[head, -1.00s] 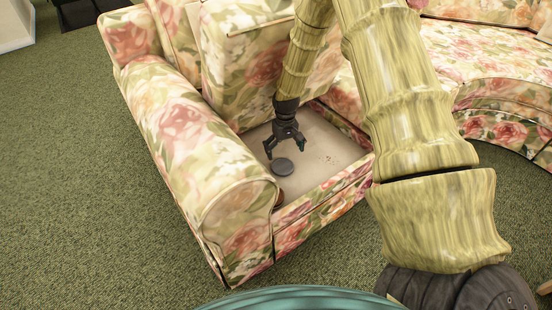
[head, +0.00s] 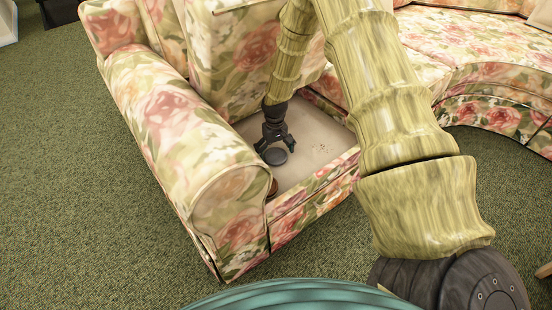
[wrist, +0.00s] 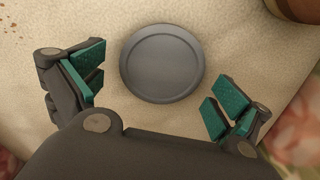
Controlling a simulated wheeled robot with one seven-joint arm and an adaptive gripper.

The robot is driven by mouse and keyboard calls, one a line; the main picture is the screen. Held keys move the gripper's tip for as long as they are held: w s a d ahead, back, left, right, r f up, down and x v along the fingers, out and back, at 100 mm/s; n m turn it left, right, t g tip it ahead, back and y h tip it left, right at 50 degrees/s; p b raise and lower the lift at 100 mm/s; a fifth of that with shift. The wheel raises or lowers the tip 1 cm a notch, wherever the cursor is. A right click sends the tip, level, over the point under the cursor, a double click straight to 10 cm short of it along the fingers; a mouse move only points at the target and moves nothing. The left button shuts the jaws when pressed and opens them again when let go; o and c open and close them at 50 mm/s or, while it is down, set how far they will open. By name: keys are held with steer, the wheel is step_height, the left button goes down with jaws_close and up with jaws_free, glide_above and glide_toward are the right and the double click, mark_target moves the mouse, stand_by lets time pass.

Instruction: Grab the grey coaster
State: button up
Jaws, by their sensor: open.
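The grey coaster (head: 275,157) is a flat round disc with a raised rim. It lies on the bare beige seat base (head: 312,175) of the floral sofa. In the wrist view the coaster (wrist: 162,63) sits ahead of and between the fingers, nearer the top of the picture. My gripper (head: 275,146) is open just above the coaster, pointing down. In the wrist view its green-padded fingertips (wrist: 155,92) are spread on the left and right, and do not appear to touch the coaster.
A brown round object (wrist: 293,8) stands on the seat base at the upper right of the wrist view. The floral armrest (head: 180,130) rises left of my gripper, and the backrest (head: 235,60) stands behind. Small brown crumbs (head: 322,148) lie right of the coaster.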

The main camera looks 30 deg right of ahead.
steer(key=shift+c, duration=0.2)
steer(key=c, duration=0.8)
steer(key=shift+r, duration=0.15)
